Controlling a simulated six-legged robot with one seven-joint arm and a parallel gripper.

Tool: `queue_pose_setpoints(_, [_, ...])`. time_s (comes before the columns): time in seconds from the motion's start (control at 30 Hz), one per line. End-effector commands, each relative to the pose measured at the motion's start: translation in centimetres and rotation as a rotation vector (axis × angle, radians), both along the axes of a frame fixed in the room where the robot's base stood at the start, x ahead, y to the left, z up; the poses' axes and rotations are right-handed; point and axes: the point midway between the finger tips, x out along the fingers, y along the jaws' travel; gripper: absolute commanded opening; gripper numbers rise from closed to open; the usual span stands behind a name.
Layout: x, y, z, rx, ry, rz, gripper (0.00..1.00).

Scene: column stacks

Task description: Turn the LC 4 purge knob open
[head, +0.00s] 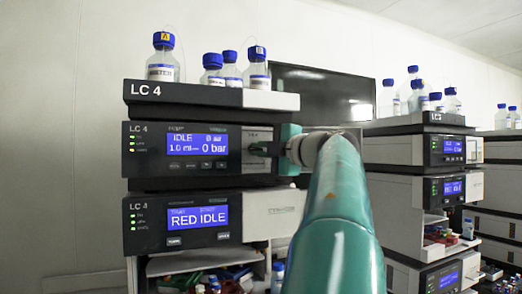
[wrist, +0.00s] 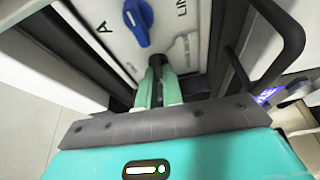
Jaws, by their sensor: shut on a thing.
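The LC 4 pump module (head: 150,170) is the middle unit of the left stack, its screen reading IDLE and 0 bar. My gripper (head: 266,149) is at the right part of its front. In the wrist view my gripper (wrist: 158,78) has both pale green fingers closed around a small dark knob (wrist: 156,60), which looks like the purge knob. The fingers cover much of it, so its turn angle cannot be told. A blue lever knob (wrist: 138,20) is beyond it on the same white panel, apart from the fingers.
The LC 4 top tray (head: 200,95) bears several blue-capped bottles. A lower LC 4 module (head: 170,222) reads RED IDLE. A black bar handle (wrist: 285,55) is close to the right of my gripper in the wrist view. A second stack (head: 415,155) stands to the right.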

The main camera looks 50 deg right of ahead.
Motion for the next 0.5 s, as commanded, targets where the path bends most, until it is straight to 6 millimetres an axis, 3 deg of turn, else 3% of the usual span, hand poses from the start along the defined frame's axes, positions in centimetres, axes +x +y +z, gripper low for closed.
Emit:
queue_pose_setpoints(0.23, [0.03, -0.23, -0.07, 0.002, -0.001, -0.006, 0.0])
queue_pose_setpoints(0.27, [0.03, -0.23, -0.06, 0.002, -0.002, -0.006, 0.14])
queue_pose_setpoints(0.33, [0.03, -0.23, -0.08, 0.002, -0.001, -0.006, 0.28])
queue_pose_setpoints(0.5, [0.02, -0.14, -0.06, 0.002, -0.001, -0.004, 0.3])
